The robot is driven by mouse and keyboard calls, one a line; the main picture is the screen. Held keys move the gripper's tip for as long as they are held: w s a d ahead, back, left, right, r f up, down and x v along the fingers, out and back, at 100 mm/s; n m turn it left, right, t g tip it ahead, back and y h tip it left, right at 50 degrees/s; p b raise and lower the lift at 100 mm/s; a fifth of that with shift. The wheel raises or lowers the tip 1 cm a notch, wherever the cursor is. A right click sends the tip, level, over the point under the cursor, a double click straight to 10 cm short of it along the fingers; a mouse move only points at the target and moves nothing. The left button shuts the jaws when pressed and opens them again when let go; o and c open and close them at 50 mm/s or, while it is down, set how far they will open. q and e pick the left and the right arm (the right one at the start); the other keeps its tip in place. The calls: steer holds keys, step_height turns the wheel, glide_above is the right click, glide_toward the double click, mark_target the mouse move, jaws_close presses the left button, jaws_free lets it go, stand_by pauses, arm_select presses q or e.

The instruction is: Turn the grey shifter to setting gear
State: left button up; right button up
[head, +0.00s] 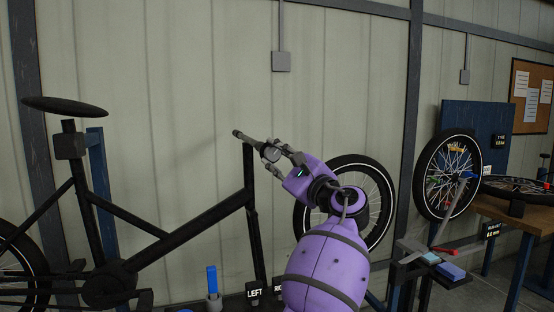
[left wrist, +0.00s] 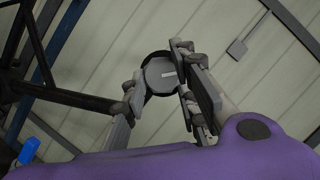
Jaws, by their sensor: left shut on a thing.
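The grey shifter (head: 270,153) is a round grey dial on the handlebar (head: 244,136) of the black bike frame (head: 190,222). In the left wrist view the dial (left wrist: 163,73) shows a short white mark near its middle, pointing to the right. My left gripper (head: 272,157) has its fingers on both sides of the dial and is shut on it. In the left wrist view the gripper's fingers (left wrist: 158,85) stand left and right of the dial. Any gear labels are too small to read or hidden. My right gripper is not in view.
A black saddle (head: 66,106) tops the frame at left. A wheel (head: 372,200) stands behind my arm. Another wheel (head: 447,175) stands by a wooden bench (head: 505,211) at right. A sign reading LEFT (head: 255,292) and a blue-handled tool (head: 212,280) are low in front.

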arm_select(q)
steer(key=shift+w+a+f+g, duration=0.1)
steer(key=shift+a+f+g, duration=0.2)
steer(key=shift+f, duration=0.3)
steer(key=o, duration=1)
steer(key=shift+r, duration=0.15)
steer(key=shift+d+r, duration=0.1)
steer(key=shift+r, duration=0.05)
steer(key=v, duration=1.2)
